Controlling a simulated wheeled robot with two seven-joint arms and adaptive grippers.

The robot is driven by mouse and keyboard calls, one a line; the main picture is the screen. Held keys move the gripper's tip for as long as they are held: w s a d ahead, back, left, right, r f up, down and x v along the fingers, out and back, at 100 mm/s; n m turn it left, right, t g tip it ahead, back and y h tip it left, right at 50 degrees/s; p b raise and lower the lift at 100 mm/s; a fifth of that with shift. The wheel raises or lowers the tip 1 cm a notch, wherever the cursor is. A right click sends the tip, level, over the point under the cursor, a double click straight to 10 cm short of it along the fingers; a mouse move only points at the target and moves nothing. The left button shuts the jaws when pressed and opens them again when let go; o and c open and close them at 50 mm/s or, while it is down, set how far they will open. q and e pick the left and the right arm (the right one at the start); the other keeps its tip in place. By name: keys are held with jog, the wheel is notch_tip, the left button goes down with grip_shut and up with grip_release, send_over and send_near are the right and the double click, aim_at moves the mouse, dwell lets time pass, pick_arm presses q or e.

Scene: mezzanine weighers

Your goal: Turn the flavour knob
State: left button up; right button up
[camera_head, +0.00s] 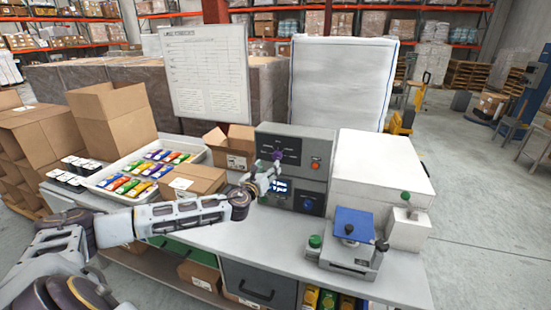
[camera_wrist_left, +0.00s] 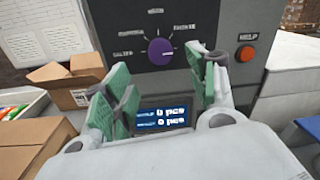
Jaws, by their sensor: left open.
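The flavour knob (camera_head: 277,154) is a round purple dial on the dark upper panel of a grey machine (camera_head: 310,142). In the left wrist view the knob (camera_wrist_left: 160,52) sits beyond and slightly above the middle of the gap between my fingers. Small white labels ring it; most are too blurred to read, and I cannot tell its exact setting. My left gripper (camera_head: 268,176) is open and empty in front of the machine. Its green-padded fingers (camera_wrist_left: 165,80) stand apart, and neither appears to touch the knob. My right gripper is not in view.
A red button (camera_wrist_left: 247,53) sits right of the knob, and a lit display (camera_wrist_left: 160,117) below it. A blue-topped scale (camera_head: 352,226) and white box (camera_head: 380,175) stand to the right. Open cartons (camera_head: 228,150) and a tray of colourful packets (camera_head: 103,188) lie left.

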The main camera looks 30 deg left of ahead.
aim_at(276, 158)
pick_arm(q)
jog(key=shift+w+a+r+p, duration=0.1)
jog(key=shift+w+a+p, duration=0.1)
jog(key=shift+w, duration=0.9)
jog(key=shift+w+a+p, duration=0.2)
jog(key=shift+w, duration=0.9)
jog(key=shift+w+a+p, duration=0.2)
jog(key=shift+w, duration=0.85)
jog(key=shift+w+a+p, duration=0.15)
jog(key=shift+w+a, duration=0.05)
jog(key=shift+w, duration=0.8)
jog(key=c, duration=1)
jog(key=shift+c, duration=0.2)
